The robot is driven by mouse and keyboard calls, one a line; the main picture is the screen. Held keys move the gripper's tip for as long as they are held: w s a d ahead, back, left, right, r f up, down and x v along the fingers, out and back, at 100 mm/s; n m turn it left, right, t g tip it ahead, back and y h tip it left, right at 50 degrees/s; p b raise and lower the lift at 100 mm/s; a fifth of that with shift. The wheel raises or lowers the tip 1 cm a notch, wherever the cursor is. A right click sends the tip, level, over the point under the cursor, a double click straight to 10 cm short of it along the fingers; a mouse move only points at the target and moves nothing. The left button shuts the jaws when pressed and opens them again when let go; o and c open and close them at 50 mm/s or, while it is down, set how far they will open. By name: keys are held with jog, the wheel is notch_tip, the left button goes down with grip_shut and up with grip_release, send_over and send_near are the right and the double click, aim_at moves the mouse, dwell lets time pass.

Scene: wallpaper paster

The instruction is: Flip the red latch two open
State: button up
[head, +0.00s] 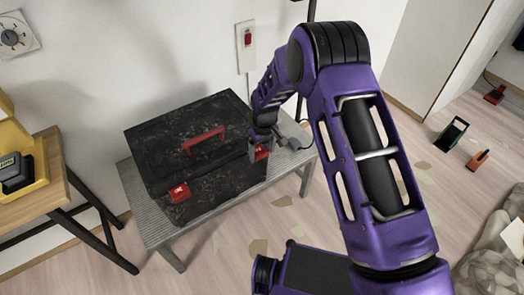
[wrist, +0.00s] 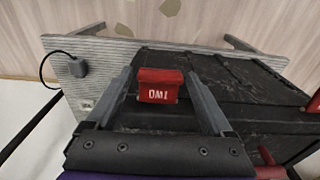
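A black toolbox (head: 215,170) with a red handle (head: 203,140) on its lid stands on a grey bench, lid shut. One red latch (head: 180,192) is on the left of its front face. The other red latch (head: 262,153) is on the right, partly hidden by my gripper (head: 262,140). In the wrist view this right-hand latch (wrist: 160,88), with white lettering, sits between the two fingers of my gripper (wrist: 158,82). The fingers are apart, one on each side, with gaps to the latch. I cannot tell which latch is number two.
The grey ribbed bench (head: 150,222) has little bare room around the toolbox. A grey plug with a cable (wrist: 77,67) lies on the bench near my gripper. A wooden table (head: 50,190) with a yellow case stands at left. The wall is close behind.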

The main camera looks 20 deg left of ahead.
jog(key=shift+o, duration=0.7)
jog(key=shift+r, duration=0.15)
jog(key=shift+r, duration=0.25)
notch_tip(320, 180, up, 17)
jog(key=shift+s+d+f, duration=0.2)
jog(key=shift+s+d, duration=0.2)
jog(key=shift+d, duration=0.05)
